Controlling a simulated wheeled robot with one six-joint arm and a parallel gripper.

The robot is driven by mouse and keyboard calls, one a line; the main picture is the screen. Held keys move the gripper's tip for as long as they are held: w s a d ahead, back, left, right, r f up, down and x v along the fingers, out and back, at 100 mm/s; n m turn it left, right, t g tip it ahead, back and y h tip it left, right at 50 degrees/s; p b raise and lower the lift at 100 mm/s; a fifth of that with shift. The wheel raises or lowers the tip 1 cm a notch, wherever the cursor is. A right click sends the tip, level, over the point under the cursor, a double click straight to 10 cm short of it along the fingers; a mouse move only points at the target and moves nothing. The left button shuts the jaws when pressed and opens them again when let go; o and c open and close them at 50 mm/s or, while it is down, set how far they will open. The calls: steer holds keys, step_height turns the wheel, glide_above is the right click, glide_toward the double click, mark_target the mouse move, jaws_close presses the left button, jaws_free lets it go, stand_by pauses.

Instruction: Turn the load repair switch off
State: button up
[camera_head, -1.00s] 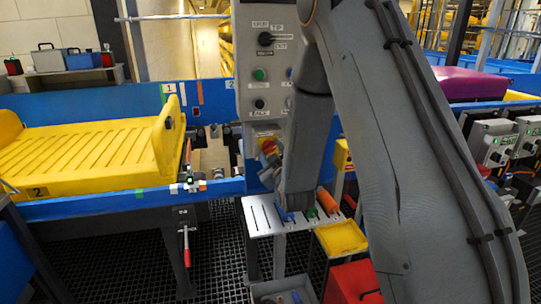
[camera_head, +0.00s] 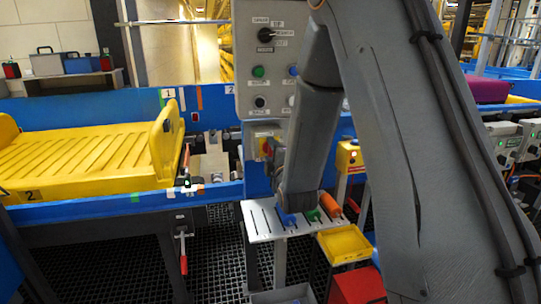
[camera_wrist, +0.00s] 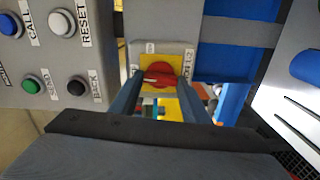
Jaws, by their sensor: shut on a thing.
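The load repair switch is a red rotary knob (camera_wrist: 159,74) on a yellow plate (camera_wrist: 174,62), set on a grey box below the control panel. The knob's handle lies roughly level across the wrist view. Its position labels are too small to read.
The grey control panel (camera_head: 258,87) with a selector and push buttons stands just above. A tool shelf (camera_head: 258,222) with coloured handles is below, beside a yellow bin (camera_head: 343,243). A yellow tray (camera_head: 85,156) sits on the blue conveyor at left.

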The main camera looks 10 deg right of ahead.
steer(key=shift+n, duration=0.7)
steer(key=o, duration=1)
steer(key=shift+o, duration=0.2)
steer(key=shift+s, duration=0.15)
steer(key=s+b, duration=0.2)
steer(key=s, duration=0.5)
steer(key=shift+s, duration=0.3)
steer(key=shift+f, duration=0.1)
